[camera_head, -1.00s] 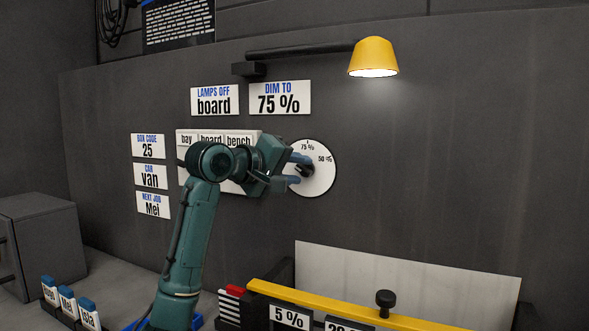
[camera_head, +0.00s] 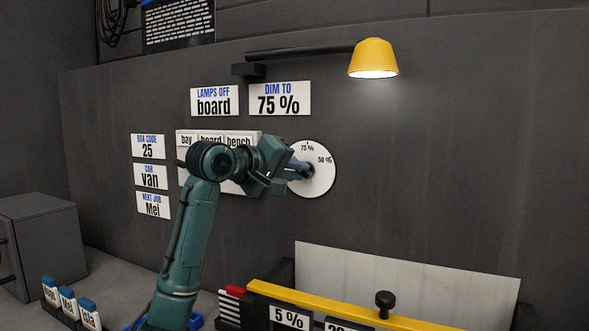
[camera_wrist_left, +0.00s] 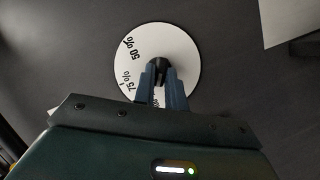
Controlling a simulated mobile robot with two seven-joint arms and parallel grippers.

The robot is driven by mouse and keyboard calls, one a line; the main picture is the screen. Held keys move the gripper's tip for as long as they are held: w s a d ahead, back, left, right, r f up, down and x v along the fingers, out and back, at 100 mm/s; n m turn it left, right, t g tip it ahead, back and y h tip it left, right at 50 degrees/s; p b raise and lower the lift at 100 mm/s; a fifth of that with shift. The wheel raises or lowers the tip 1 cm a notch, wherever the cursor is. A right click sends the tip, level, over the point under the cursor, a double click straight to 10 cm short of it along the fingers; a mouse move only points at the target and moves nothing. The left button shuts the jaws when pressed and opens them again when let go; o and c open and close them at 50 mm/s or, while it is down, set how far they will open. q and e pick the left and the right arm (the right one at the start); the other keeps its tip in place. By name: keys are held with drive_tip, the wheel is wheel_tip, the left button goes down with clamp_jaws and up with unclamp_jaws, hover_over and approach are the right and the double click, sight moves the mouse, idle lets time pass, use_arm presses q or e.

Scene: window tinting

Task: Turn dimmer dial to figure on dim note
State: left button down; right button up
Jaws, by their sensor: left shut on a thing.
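The round white dimmer dial (camera_head: 322,178) is on the dark wall, with marks at 75 % and 50 % showing. My left gripper (camera_head: 303,170) is shut on the dial's dark centre knob. In the left wrist view, the blue fingers (camera_wrist_left: 161,82) close on the black knob (camera_wrist_left: 157,66) in front of the white dial face (camera_wrist_left: 183,57). The fingers hide part of the dial and its lower marks. The dim note (camera_head: 280,98) above reads "DIM TO 75 %". The knob's pointer direction cannot be made out. My right gripper is not in view.
A switch panel (camera_head: 186,137) labelled bay, board and bench is partly behind my left arm. A lit yellow lamp (camera_head: 373,58) hangs above right. Other notes are on the wall to the left. A yellow bar (camera_head: 345,303) runs along the bottom right.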

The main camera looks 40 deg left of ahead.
use_arm(q)
drive_tip(key=m+g+y+p, duration=0.1)
drive_tip(key=m+p, duration=0.1)
drive_tip(key=p, duration=0.1)
drive_tip(key=m+g+y+p, duration=0.1)
drive_tip(key=m+y+p, duration=0.1)
drive_tip(key=m+p, duration=0.1)
drive_tip(key=m+y+p, duration=0.1)
drive_tip(key=m+p, duration=0.1)
drive_tip(key=p, duration=0.2)
drive_tip(key=shift+w+d+r+m+g+y+p, duration=0.1)
drive_tip(key=shift+d+r+m+g+y+p, duration=0.2)
drive_tip(key=shift+d+m+g, duration=0.1)
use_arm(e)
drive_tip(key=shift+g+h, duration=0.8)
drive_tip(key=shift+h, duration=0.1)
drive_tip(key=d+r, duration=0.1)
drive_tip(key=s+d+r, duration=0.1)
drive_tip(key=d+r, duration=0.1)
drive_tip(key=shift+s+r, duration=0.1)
use_arm(q)
drive_tip(key=shift+f, duration=0.1)
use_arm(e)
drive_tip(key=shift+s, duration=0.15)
use_arm(q)
drive_tip(key=c, duration=1.4)
unclamp_jaws()
drive_tip(key=shift+c, duration=0.2)
